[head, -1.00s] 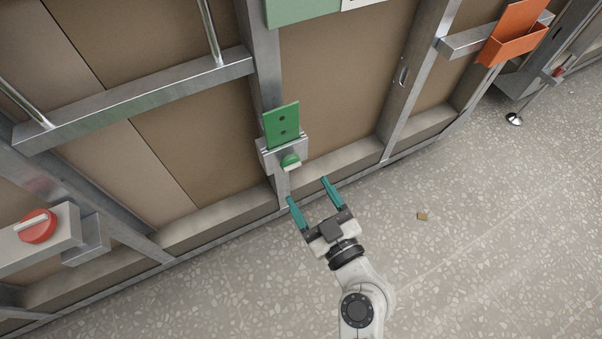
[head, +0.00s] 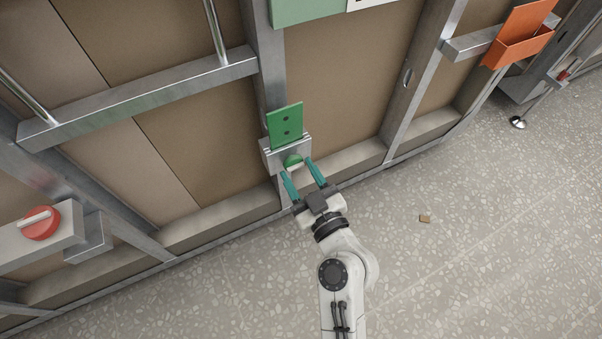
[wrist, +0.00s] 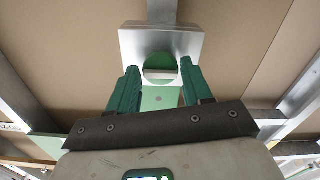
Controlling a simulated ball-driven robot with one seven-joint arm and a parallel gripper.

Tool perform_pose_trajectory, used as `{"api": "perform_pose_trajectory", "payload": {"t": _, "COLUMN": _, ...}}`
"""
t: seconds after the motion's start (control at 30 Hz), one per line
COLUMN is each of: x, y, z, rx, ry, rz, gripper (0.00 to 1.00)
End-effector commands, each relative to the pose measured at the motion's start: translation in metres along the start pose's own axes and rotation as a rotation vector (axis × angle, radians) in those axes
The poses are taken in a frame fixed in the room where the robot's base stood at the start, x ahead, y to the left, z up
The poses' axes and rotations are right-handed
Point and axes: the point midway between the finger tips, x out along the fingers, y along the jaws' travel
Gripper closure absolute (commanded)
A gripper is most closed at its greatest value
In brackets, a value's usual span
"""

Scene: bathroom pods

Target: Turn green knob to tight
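I cannot tell whether the fingers touch the knob.
A red knob with a pale handle (head: 40,223) sits on a grey box at the left. An orange holder (head: 520,42) is at the upper right. Metal frame bars line the wall.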

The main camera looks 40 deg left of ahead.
Motion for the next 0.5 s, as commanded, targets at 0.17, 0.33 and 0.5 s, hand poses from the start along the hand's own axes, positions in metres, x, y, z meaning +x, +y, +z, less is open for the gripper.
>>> {"api": "perform_pose_trajectory", "payload": {"t": 0.17, "x": -0.0002, "y": 0.0001, "z": 0.0000, "rx": 0.000, "ry": 0.000, "rz": 0.000, "gripper": 0.68}}
{"api": "perform_pose_trajectory", "payload": {"t": 0.33, "x": -0.0002, "y": 0.0000, "z": 0.0000, "rx": 0.000, "ry": 0.000, "rz": 0.000, "gripper": 0.84}}
{"api": "perform_pose_trajectory", "payload": {"t": 0.5, "x": -0.0003, "y": 0.0000, "z": 0.0002, "rx": 0.007, "ry": 0.000, "rz": 0.000, "gripper": 0.85}}
